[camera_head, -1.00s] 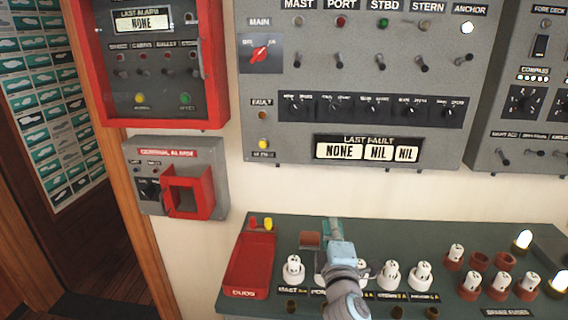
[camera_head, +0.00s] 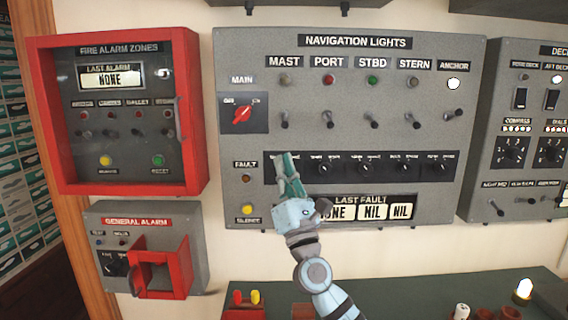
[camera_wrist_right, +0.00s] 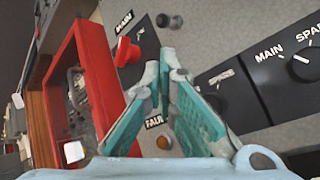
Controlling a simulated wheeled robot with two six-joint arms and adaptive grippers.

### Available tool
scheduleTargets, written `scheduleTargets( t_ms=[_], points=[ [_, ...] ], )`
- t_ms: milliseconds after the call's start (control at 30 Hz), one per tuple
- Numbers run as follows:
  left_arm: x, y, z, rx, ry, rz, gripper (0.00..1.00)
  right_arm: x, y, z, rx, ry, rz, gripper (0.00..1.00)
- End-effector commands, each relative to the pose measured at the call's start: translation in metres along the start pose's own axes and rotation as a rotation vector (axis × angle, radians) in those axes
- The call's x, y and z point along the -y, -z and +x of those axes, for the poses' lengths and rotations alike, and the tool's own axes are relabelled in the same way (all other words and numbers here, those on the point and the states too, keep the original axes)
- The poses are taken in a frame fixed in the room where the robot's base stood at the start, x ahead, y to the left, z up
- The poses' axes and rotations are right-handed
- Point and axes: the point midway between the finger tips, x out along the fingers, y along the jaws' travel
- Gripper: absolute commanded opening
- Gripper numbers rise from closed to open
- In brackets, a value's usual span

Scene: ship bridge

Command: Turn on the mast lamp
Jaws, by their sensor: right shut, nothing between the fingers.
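The mast toggle switch (camera_head: 285,120) is on the grey navigation lights panel (camera_head: 230,60), under the MAST label, with its lever pointing down. The mast indicator (camera_head: 284,79) above it is grey and looks unlit. My right gripper (camera_head: 285,158) is shut and empty in front of the panel, below the mast switch and covering the left end of the black selector strip (camera_head: 400,167). In the right wrist view its fingertips (camera_wrist_right: 168,57) point toward a dark toggle lever (camera_wrist_right: 172,21), apart from it in the picture. My left gripper is not in view.
The red main switch (camera_head: 243,114) is left of the mast toggle. The other toggles stand in a row to its right, close together. The anchor indicator (camera_head: 453,84) glows white. A red-framed fire alarm box (camera_head: 45,120) is to the left. The fuse bench (camera_head: 430,285) is below.

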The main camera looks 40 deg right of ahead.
Motion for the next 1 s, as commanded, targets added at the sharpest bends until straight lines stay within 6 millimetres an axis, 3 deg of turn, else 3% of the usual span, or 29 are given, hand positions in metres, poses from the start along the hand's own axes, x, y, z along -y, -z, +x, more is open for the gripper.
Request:
scheduleTargets(
  t_ms=[200,400,1000],
  points=[
    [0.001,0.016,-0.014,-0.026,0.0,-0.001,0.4,-0.002,-0.002,0.046,0.002,0.002,0.004,0.0],
    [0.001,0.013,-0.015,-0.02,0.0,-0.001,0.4,-0.001,0.0,0.068,0.0,0.0,0.004,0.0],
    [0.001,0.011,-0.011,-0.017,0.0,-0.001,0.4,0.006,-0.001,0.074,0.004,0.008,-0.007,0.0]
  ],
)
